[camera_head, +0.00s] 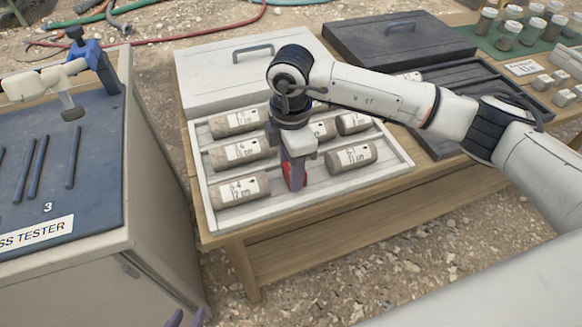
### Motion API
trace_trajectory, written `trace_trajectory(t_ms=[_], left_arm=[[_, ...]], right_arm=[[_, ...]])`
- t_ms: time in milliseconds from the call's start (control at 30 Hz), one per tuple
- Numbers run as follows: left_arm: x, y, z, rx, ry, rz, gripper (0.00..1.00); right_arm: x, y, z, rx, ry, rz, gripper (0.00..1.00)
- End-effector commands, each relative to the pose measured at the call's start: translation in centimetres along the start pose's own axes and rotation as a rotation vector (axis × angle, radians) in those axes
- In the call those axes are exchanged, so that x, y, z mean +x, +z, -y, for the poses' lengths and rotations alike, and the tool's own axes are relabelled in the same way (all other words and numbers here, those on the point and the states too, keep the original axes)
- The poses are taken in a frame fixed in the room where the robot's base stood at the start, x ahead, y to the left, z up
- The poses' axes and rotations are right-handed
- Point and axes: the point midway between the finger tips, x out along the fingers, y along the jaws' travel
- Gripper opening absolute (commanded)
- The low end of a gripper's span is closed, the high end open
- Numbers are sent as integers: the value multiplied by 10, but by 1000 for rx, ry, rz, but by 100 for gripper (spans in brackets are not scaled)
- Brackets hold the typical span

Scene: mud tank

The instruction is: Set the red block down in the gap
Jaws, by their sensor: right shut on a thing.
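My right gripper (294,178) comes down from above into the white core tray (362,187). It is shut on the red block (284,170), of which only a narrow red part shows beside the fingers. The block is upright, between a labelled core (240,153) on the left and another labelled core (350,158) on the right. I cannot tell whether its lower end touches the tray floor. The gripper hides part of the gap there.
Several other cores (238,188) lie in the tray, whose front right is bare. A white lid (240,68) lies behind it, and a dark case (400,40) stands behind right. The tester cabinet (110,250) is at left. Jars (508,35) stand at the far right.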

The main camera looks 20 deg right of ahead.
Motion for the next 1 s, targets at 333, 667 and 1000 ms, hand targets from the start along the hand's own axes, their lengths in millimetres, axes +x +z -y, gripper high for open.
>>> trace_trajectory(t_ms=[333, 667, 1000], left_arm=[[1, 1, 0, 0, 0, 1, 31], [-1, -1, 0, -1, 0, 1, 31], [-2, 0, 0, -2, -1, 4, 31]], right_arm=[[2, 0, 0, 0, 0, 0, 46], [-24, -1, -1, 0, 3, -2, 46], [-95, 0, 0, -1, 3, -1, 46]])
